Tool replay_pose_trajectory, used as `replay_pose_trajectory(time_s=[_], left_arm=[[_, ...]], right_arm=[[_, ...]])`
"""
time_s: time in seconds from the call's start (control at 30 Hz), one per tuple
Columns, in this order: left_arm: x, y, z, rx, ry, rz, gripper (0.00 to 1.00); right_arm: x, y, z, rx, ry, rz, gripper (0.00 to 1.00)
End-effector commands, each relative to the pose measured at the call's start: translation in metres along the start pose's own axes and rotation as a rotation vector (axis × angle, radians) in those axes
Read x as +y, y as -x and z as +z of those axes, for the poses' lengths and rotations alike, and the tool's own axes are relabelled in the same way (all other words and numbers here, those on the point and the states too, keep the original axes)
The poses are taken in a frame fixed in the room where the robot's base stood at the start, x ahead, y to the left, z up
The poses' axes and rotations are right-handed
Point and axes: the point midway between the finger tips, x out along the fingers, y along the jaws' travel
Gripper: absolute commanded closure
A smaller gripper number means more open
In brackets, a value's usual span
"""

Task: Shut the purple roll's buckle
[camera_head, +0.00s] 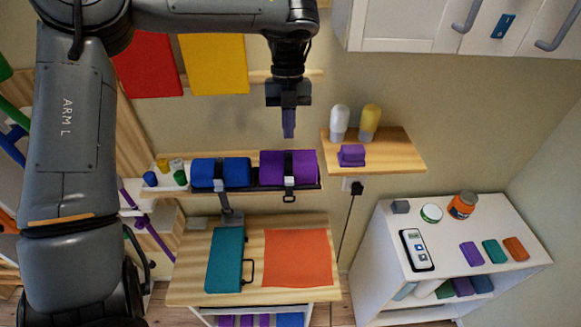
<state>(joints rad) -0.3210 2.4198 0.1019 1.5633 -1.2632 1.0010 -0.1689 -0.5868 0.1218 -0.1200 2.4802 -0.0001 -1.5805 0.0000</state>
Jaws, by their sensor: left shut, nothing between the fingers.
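The purple roll (272,167) lies on a wall shelf, right of a blue roll (205,173). A dark strap runs around its middle. A pale buckle (289,182) sits at its front lower edge, with a small dark loop hanging just below. The buckle is too small to tell whether its parts are joined. My left gripper (288,132) points down above the purple roll, near the strap's line. It is shut and empty, and looks apart from the roll. My right gripper does not show.
A small shelf (400,158) at right holds two bottles and a purple block. Small jars (178,168) stand left of the blue roll. Below is a wooden table (250,222) with a teal case (225,260) and orange mat (297,258). A white cabinet (385,300) stands at right.

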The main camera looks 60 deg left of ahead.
Motion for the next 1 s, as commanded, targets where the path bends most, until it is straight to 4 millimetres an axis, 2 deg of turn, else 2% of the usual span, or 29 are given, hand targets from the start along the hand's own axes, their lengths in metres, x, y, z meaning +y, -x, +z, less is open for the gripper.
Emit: replay_pose_trajectory(time_s=[0.27, 0.7, 1.0], left_arm=[[0.001, -0.020, 0.000, 0.005, -0.002, 0.001, 1.00], [0.001, -0.097, -0.001, 0.005, 0.000, 0.002, 1.00], [0.000, -0.129, 0.012, 0.003, 0.001, 0.001, 1.00]], right_arm=[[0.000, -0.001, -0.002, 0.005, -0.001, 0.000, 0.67], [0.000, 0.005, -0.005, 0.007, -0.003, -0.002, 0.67], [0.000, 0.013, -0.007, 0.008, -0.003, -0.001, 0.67]])
